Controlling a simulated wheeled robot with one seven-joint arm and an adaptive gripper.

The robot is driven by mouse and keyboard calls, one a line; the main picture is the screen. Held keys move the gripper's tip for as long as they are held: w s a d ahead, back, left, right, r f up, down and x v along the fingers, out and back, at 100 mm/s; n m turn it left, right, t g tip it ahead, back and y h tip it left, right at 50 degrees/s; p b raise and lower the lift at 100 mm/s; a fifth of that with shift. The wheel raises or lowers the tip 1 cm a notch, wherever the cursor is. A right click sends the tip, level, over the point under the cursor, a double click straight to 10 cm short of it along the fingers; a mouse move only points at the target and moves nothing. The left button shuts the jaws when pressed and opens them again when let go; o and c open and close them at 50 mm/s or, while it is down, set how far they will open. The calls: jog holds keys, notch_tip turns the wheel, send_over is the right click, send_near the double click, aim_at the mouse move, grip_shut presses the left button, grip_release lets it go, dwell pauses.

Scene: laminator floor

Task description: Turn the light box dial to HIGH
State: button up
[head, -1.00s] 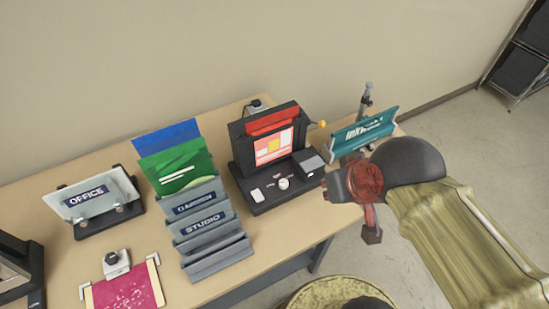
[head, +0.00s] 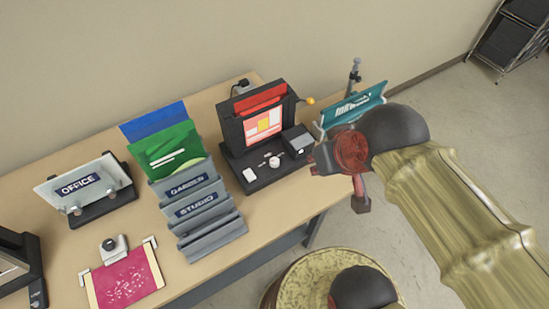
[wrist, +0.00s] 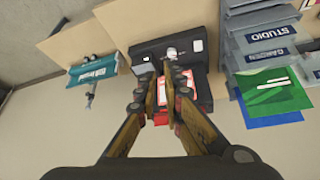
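The light box (head: 262,120) is a black unit with a lit red, white and yellow panel, standing on the table. Its white round dial (head: 274,162) sits on the low front base, between a white button and a grey block. The dial's marks are too small to read. The dial also shows in the wrist view (wrist: 172,53), just beyond my fingertips. My gripper (head: 313,162) is at the right of the base in the head view, apart from the dial.
Grey folder racks (head: 212,225) stand left of the light box. An OFFICE sign (head: 80,186) and a pink sheet (head: 127,279) are farther left. The table's front edge is clear below the light box.

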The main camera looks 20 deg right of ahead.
jog(key=shift+o, duration=0.5)
jog(key=shift+w+a+g+p, duration=0.15)
jog(key=shift+g+p, duration=0.25)
jog(key=shift+p, duration=0.25)
jog(key=o, duration=0.7)
jog(key=w+f+n+g+p, duration=0.1)
jog(key=w+f+p, duration=0.1)
jog(key=p, duration=0.1)
jog(key=w+a+f+n+g+p, duration=0.1)
jog(key=w+f+g+p, duration=0.1)
jog(key=w+p, duration=0.1)
jog(key=w+f+g+p, duration=0.2)
jog(key=f+p, duration=0.1)
jog(key=shift+w+a+n, duration=0.35)
jog(key=shift+a+n, duration=0.05)
jog(key=n+p, duration=0.4)
jog(key=n, duration=0.8)
send_over(275, 160)
jog(key=s, duration=0.1)
notch_tip(275, 160, down, 13)
jog(key=shift+s+r, duration=0.1)
jog(key=shift+w+a+n, duration=0.1)
jog(key=shift+w+n, duration=0.45)
jog(key=shift+n, duration=0.35)
jog(key=shift+f, duration=3.9)
jog(key=shift+c, duration=0.2)
grip_shut()
